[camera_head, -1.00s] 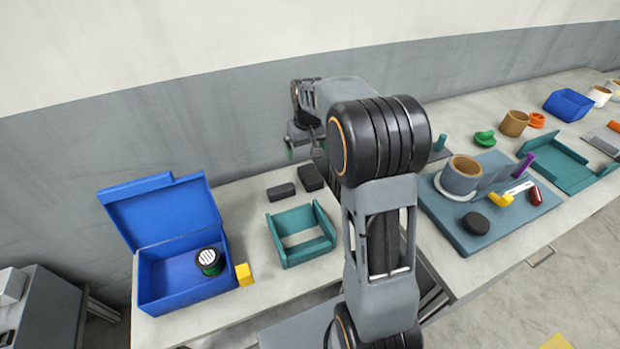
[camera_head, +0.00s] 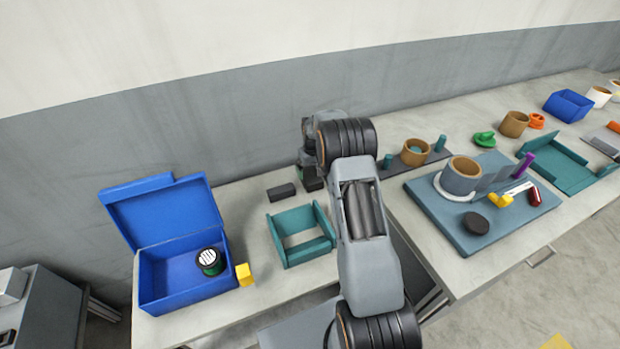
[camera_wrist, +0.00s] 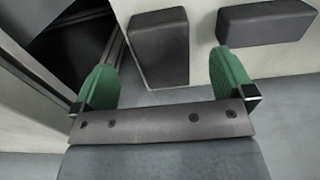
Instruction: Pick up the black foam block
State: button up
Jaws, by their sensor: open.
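Two dark block-shaped pieces lie close together on the left table; I cannot tell for certain which is the black foam block. One dark block (camera_head: 281,192) lies clear behind the teal tray. The other dark block (camera_head: 312,184) is right of it, partly hidden by my gripper and arm. In the wrist view, one dark block (camera_wrist: 160,47) shows in line with the gap between the green fingers of my open gripper (camera_wrist: 160,62), slightly beyond the tips. The second dark block (camera_wrist: 266,23) lies to the right, outside the fingers. My gripper holds nothing.
A teal tray (camera_head: 283,248) sits in front of the blocks. A blue box with an open lid (camera_head: 165,215) stands at left, with a green reel (camera_head: 209,260) in it and a yellow block (camera_head: 244,274) beside it. The wall is behind. The right table (camera_head: 480,270) is crowded.

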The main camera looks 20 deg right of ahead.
aim_at(314, 180)
jog(key=shift+f+p, duration=0.55)
jog(key=shift+f, duration=2.55)
jog(key=c, duration=0.9)
